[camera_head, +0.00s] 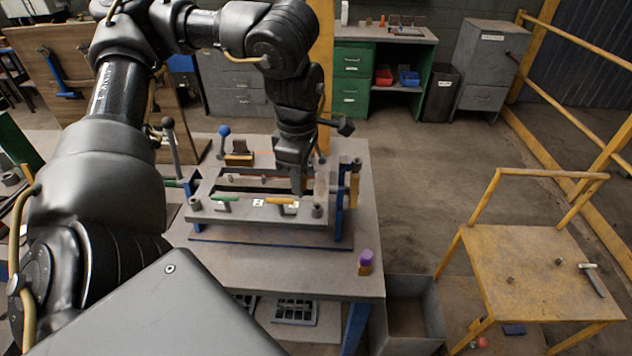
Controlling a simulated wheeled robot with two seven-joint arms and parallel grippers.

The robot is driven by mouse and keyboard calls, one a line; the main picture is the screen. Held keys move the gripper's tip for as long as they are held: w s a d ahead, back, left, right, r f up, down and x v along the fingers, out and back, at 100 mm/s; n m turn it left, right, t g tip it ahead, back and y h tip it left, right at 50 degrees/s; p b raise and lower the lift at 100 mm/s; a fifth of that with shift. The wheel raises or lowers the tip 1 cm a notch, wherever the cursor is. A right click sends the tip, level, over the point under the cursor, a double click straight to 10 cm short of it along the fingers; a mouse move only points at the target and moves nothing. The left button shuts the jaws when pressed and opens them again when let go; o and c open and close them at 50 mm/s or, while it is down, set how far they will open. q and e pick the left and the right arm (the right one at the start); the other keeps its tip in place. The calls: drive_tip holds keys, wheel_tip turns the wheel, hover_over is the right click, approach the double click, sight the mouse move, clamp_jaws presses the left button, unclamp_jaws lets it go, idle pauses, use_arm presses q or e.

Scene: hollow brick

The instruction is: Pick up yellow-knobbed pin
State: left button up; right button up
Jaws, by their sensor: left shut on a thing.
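The fixture on the table is a grey frame (240,215) with blue supports. A yellow handle (279,201), which looks like the yellow-knobbed pin's top, lies along its front bar. My left gripper (298,188) points down at the right end of this handle. It is shut on the yellow-knobbed pin, though the gripped part is too small and dark to see clearly. The pin's shaft is hidden. A similar green handle (224,198) sits farther left on the same bar. My right gripper is not in view.
A blue-knobbed lever (223,131) and a dark-knobbed lever (169,130) stand at the fixture's left. A purple-topped object (366,257) stands at the table's right front. A grey bin (412,310) and a yellow table (540,270) are to the right, with open floor behind.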

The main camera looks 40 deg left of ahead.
use_arm(q)
drive_tip(key=s+a+r+b, duration=0.2)
drive_tip(key=s+r+b, duration=0.2)
drive_tip(key=s, duration=0.5)
drive_tip(key=shift+s+a+r, duration=0.25)
drive_tip(key=shift+a+r, duration=0.05)
drive_tip(key=shift+r, duration=0.05)
